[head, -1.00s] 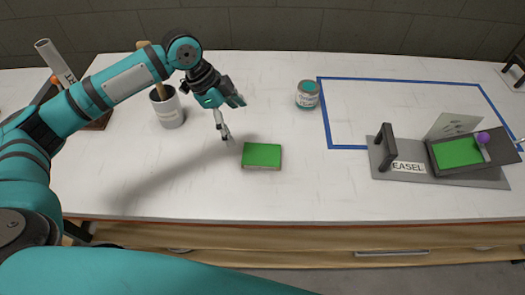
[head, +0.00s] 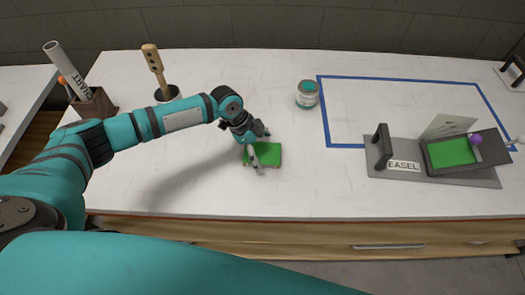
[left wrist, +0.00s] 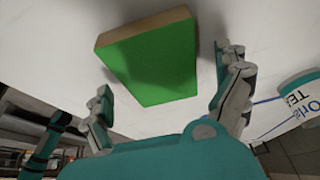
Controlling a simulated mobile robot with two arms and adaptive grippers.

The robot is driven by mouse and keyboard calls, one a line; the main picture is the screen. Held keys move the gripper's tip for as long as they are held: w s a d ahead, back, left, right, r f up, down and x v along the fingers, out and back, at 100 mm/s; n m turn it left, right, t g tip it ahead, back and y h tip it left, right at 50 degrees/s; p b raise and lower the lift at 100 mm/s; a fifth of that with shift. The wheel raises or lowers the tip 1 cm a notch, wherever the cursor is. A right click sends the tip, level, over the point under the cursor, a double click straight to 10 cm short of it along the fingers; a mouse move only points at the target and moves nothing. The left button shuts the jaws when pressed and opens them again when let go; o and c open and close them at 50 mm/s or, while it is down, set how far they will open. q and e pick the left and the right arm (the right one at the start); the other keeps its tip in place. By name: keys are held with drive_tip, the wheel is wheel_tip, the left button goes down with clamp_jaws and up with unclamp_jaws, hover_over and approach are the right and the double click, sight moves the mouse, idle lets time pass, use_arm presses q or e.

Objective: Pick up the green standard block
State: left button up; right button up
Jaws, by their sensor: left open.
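The green standard block (head: 266,154) lies flat on the white table, with a green top and a tan side edge. My left gripper (head: 254,157) is over the block's left part and hides some of it. In the left wrist view the block (left wrist: 152,60) shows between the two spread fingers of the left gripper (left wrist: 168,75), with a gap on each side. The left gripper is open and holds nothing. I cannot tell its exact height over the block. My right gripper is not in view.
A blue outlined area (head: 331,110) and the easel board (head: 377,168) with a green panel (head: 450,152) lie to the right.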

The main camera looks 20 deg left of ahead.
sight(269, 156)
use_arm(q)
drive_tip(key=shift+f, duration=0.15)
drive_tip(key=c, duration=1.2)
drive_tip(key=shift+r+b, duration=0.3)
drive_tip(key=shift+r, duration=0.2)
drive_tip(key=shift+s+d+r+b, duration=0.25)
drive_tip(key=shift+r+b, duration=0.1)
drive_tip(key=shift+r, duration=0.25)
drive_tip(key=shift+s+d+r+b, duration=0.15)
drive_tip(key=shift+d+r+b, duration=0.15)
drive_tip(key=shift+r, duration=0.3)
drive_tip(key=s+d+b, duration=0.1)
drive_tip(key=s+d, duration=0.2)
drive_tip(key=s+d+r+b, duration=0.1)
drive_tip(key=s+d, duration=0.2)
drive_tip(key=d, duration=0.1)
drive_tip(key=s+d+b, duration=0.1)
drive_tip(key=s+d, duration=0.2)
drive_tip(key=d, duration=0.1)
drive_tip(key=shift+r, duration=0.25)
drive_tip(key=shift+c, duration=0.2)
drive_tip(key=shift+s+d, duration=0.2)
drive_tip(key=shift+w+r, duration=0.1)
